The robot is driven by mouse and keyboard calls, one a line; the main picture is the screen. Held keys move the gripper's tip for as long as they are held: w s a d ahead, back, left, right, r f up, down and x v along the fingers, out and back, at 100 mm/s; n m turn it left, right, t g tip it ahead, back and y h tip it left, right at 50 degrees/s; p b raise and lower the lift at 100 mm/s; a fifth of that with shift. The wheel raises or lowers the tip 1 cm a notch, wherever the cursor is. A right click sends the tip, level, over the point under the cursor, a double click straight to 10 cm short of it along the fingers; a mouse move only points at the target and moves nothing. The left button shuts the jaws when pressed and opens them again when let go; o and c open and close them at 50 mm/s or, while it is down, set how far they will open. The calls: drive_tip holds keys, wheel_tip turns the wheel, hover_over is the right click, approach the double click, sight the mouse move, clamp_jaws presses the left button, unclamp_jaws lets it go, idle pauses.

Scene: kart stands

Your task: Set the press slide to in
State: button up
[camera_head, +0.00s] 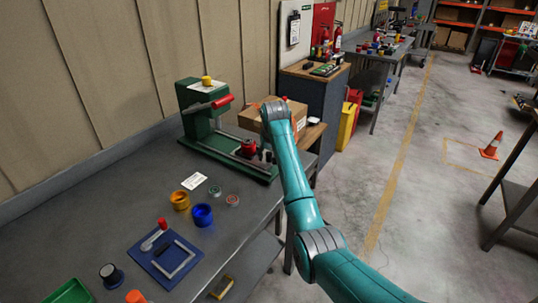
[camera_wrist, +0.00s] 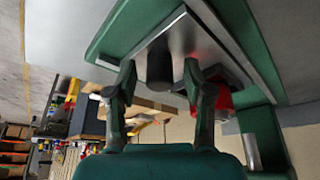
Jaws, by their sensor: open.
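The green press (camera_head: 208,110) stands at the back of the grey bench, with a red-gripped lever (camera_head: 222,101) and a yellow knob on top. Its metal slide (camera_head: 228,150) runs along the green base, with a red part (camera_head: 249,147) on it. In the wrist view the bare metal slide (camera_wrist: 188,35) fills the upper middle, with a dark round knob (camera_wrist: 160,66) on it. My gripper (camera_wrist: 160,78) is open, one finger on each side of the knob. I cannot tell whether either finger touches it. In the head view my arm hides most of the gripper.

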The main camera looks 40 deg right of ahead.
clamp_jaws()
